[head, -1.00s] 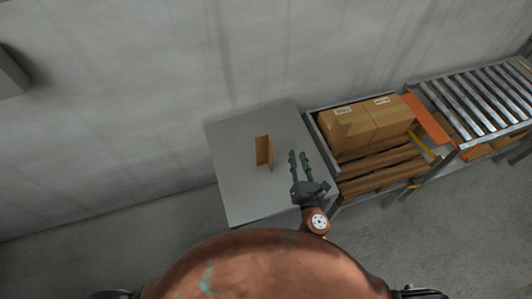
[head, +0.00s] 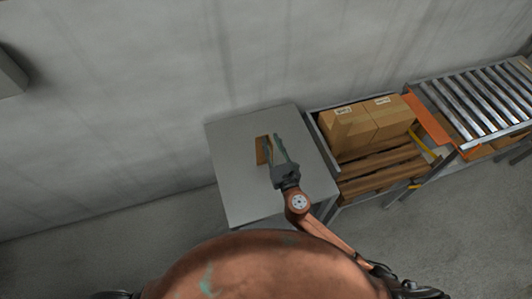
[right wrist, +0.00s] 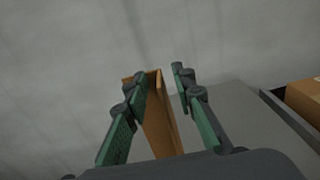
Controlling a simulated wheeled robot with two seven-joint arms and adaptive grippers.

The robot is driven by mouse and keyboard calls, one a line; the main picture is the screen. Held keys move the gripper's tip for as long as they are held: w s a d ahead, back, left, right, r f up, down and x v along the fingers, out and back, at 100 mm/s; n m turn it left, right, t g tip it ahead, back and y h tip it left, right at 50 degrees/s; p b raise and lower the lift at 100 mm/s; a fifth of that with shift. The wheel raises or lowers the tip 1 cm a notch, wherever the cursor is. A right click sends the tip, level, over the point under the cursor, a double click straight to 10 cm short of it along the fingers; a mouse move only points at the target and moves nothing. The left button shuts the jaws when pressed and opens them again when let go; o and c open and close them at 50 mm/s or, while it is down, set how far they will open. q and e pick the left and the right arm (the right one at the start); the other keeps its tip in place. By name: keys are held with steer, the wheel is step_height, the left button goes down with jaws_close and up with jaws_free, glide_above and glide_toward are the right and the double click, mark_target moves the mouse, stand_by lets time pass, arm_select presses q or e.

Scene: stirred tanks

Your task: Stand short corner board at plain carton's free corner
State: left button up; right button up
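The short corner board (head: 260,151) is a tan, L-shaped piece standing upright on the grey table. My right gripper (head: 272,138) is at the board, with its fingers open. In the right wrist view one wing of the board (right wrist: 160,115) shows between the fingers. The left finger overlaps the other wing, and a gap shows before the right finger. Two brown cartons stand side by side on a pallet, a left one (head: 348,128) and a right one (head: 390,114). Both seem to bear small labels, so I cannot tell which is plain. My left gripper is not in view.
The grey table (head: 235,195) is otherwise bare. To its right is the slatted wooden pallet (head: 385,174) in a metal frame. An orange plate (head: 428,120) and a roller conveyor (head: 480,100) lie beyond. A concrete wall (head: 120,100) closes the back.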

steer(key=shift+c, duration=0.4)
jaws_close()
